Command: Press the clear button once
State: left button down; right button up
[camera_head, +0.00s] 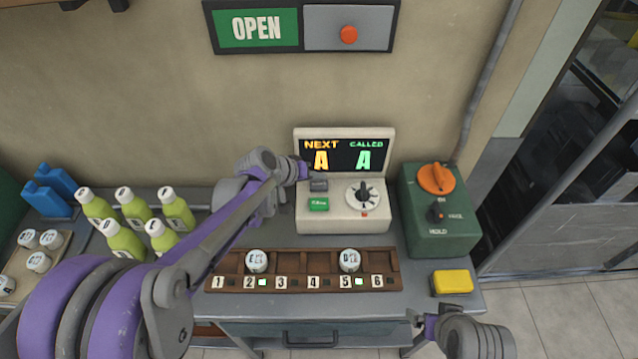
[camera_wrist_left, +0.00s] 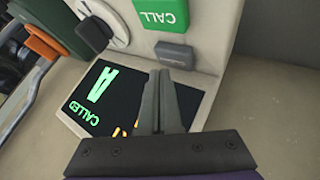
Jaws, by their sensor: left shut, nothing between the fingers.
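The call console (camera_head: 343,215) is a cream box with a dark screen reading NEXT A and CALLED A. A small grey button (camera_head: 318,185) sits on it above the green CALL button (camera_head: 318,204). I cannot read a label on the grey one. My left gripper (camera_head: 304,171) is shut and empty, in front of the screen's lower left, close to the grey button. In the left wrist view its fingertips (camera_wrist_left: 161,76) are just beside the grey button (camera_wrist_left: 174,54); I cannot tell whether they touch. My right gripper (camera_head: 415,318) is partly seen at the lower right.
A dial (camera_head: 362,194) is right of the buttons. A green switch box (camera_head: 440,215) stands right of the console, a yellow block (camera_head: 453,282) in front of it. A numbered rack (camera_head: 308,266) holding two cups lies in front. Several green bottles (camera_head: 124,240) stand left.

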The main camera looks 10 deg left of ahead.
aim_at(316, 187)
pick_arm(q)
jog(key=shift+f, duration=0.35)
jog(key=shift+f+b, duration=0.5)
jog(key=shift+f, duration=0.05)
dwell(0.5)
jog(key=shift+r, duration=0.15)
jog(key=shift+r+p, duration=0.6)
jog(key=shift+r, duration=0.2)
jog(key=shift+r+p, duration=1.55)
jog(key=shift+r, duration=1.05)
jog(key=shift+f, duration=0.1)
